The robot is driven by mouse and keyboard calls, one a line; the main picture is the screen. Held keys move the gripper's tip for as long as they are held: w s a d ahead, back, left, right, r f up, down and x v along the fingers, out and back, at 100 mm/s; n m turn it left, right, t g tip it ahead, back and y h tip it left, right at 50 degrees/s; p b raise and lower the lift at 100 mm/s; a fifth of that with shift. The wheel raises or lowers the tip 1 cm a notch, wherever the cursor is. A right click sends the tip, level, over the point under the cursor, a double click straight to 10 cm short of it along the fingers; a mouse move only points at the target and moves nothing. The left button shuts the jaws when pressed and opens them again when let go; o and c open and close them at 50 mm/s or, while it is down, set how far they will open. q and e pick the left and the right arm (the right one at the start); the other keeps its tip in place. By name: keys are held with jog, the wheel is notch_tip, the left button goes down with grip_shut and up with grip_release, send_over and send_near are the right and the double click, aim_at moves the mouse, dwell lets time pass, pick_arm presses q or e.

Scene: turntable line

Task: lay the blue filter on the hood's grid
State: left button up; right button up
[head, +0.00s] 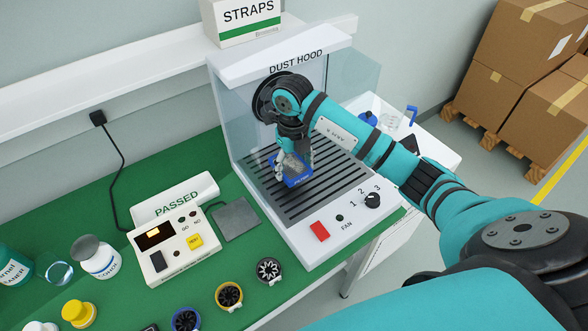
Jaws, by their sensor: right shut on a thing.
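I cannot tell whether the filter touches the grid. The gripper and wrist hide part of the filter and the hood's back wall. My left gripper is not in view.
The hood has clear side panels and a front ledge with a red switch (320,231) and a fan knob (373,201). A tester box (165,250), a grey plate (237,219), bottles and several small round fans stand on the green bench to the left.

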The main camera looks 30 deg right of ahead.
jog(key=shift+w+f, duration=0.2)
jog(key=shift+f, duration=0.55)
notch_tip(320, 180, down, 3)
jog(key=shift+p, duration=0.55)
jog(key=shift+f, duration=0.1)
jog(key=shift+f, duration=0.25)
jog(key=o, duration=1.2)
jog(key=shift+r, duration=0.1)
jog(key=shift+r, duration=0.15)
